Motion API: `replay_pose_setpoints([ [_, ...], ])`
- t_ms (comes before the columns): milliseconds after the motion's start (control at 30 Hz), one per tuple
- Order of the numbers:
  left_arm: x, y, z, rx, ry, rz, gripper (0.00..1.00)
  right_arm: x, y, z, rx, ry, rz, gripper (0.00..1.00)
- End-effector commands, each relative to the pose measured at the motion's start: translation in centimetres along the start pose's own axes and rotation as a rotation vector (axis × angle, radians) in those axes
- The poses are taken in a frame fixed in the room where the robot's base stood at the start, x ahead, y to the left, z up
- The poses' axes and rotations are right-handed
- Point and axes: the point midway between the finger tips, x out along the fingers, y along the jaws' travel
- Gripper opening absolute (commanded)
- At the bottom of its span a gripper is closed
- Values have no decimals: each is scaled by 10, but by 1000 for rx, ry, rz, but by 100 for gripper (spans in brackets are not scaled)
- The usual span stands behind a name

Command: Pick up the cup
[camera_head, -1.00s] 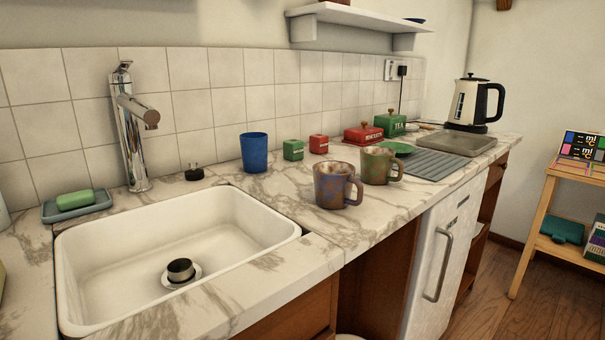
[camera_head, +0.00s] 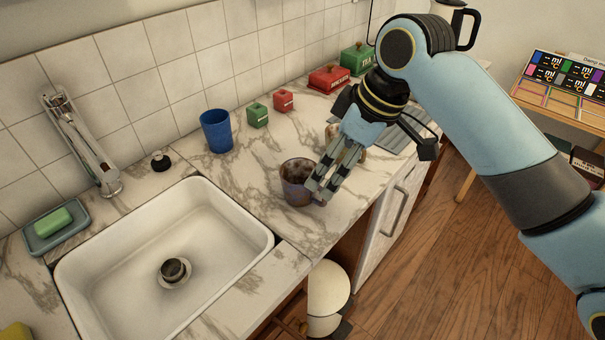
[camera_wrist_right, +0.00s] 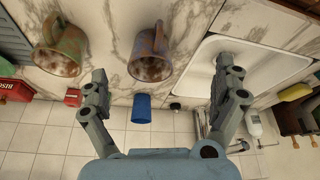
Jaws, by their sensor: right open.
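A mottled brown-blue mug (camera_head: 292,188) stands upright on the marble counter to the right of the sink; it also shows in the right wrist view (camera_wrist_right: 149,55). A greenish-brown mug (camera_head: 331,131) stands behind it, mostly hidden by my right gripper in the head view, but clear in the wrist view (camera_wrist_right: 62,50). A plain blue cup (camera_head: 216,132) stands near the tiled wall. My right gripper (camera_head: 322,188) is open and empty, its fingers at the right side of the brown-blue mug in the head view. Whether they touch it I cannot tell. My left gripper is out of view.
The white sink (camera_head: 256,256) lies left of the mugs. A green box (camera_head: 257,115) and a red box (camera_head: 283,100) stand near the wall, with larger red (camera_head: 329,78) and green tins farther back. Marble between blue cup and mugs is clear.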

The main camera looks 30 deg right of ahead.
Motion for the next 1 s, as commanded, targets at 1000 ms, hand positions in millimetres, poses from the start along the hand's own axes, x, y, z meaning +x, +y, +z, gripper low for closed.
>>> replay_pose_setpoints([
  [1000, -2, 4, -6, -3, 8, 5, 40, 101, 20, -38, -83, 31, -41, 98],
])
